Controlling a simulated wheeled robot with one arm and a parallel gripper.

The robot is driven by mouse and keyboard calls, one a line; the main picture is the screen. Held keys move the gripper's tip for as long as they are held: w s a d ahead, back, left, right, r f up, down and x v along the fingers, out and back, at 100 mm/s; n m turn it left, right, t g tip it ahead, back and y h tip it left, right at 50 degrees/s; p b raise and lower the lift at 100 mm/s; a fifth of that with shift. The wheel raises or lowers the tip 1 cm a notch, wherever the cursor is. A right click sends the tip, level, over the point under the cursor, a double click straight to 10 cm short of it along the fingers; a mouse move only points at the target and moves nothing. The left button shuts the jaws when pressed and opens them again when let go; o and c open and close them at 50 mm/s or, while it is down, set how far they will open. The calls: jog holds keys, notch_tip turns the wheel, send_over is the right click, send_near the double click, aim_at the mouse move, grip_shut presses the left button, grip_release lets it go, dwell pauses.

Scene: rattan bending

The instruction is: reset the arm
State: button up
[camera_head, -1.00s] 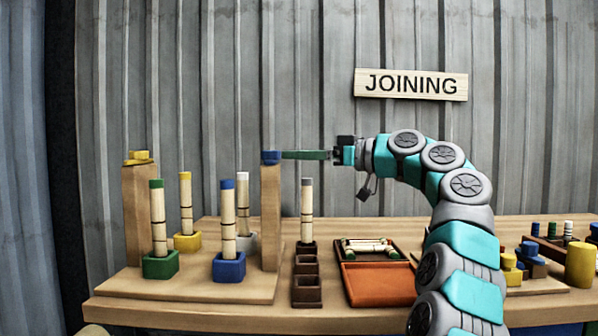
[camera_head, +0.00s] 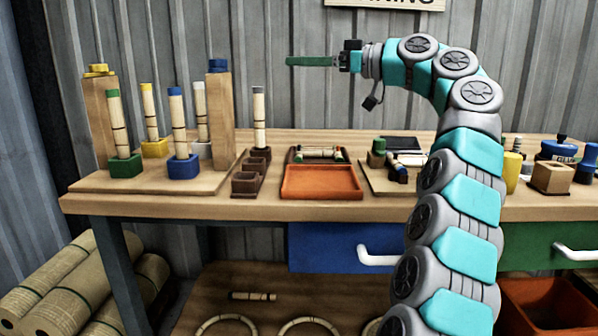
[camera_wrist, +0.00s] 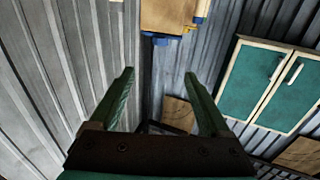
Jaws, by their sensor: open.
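My gripper (camera_head: 288,61) is raised above the workbench (camera_head: 330,208) in the head view, pointing left in front of the corrugated wall. Its green fingers lie one behind the other there. In the wrist view my gripper (camera_wrist: 158,88) shows two green fingers spread apart with nothing between them. My teal and grey arm reaches up from the lower right and bends left at the top. Nothing touches the gripper.
Rattan rods stand in coloured blocks, such as the blue block (camera_head: 184,167), between two wooden posts, one of them right (camera_head: 220,115). An orange tray (camera_head: 321,182) lies mid-bench. Rattan rolls (camera_head: 62,285) lie at lower left. Teal cabinet doors (camera_wrist: 275,85) show in the wrist view.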

jog(key=s+a+f+m+g+h, duration=0.35)
jog(key=s+f, duration=0.55)
jog(key=f, duration=0.3)
jog(key=s+a+f+m+g+h, duration=0.2)
jog(key=s+f+m+h, duration=0.2)
jog(key=s+f, duration=0.7)
jog(key=s+d+f+m+g+h, duration=0.1)
jog(key=s+d+f+m+h, duration=0.1)
jog(key=s+d+f, duration=0.4)
jog(key=s+d+f+m+g+h, duration=0.1)
jog(key=s+d+f+h, duration=0.3)
jog(key=s+f, duration=0.8)
jog(key=s+d+f+m+g+h, duration=0.1)
jog(key=s+d+f+m+h, duration=0.1)
jog(key=s+d+f, duration=0.6)
jog(key=s+f+h, duration=0.1)
jog(key=s, duration=0.1)
jog(key=shift+s+d+m+g, duration=0.3)
jog(key=shift+d+m+g, duration=0.05)
jog(key=shift+d, duration=0.05)
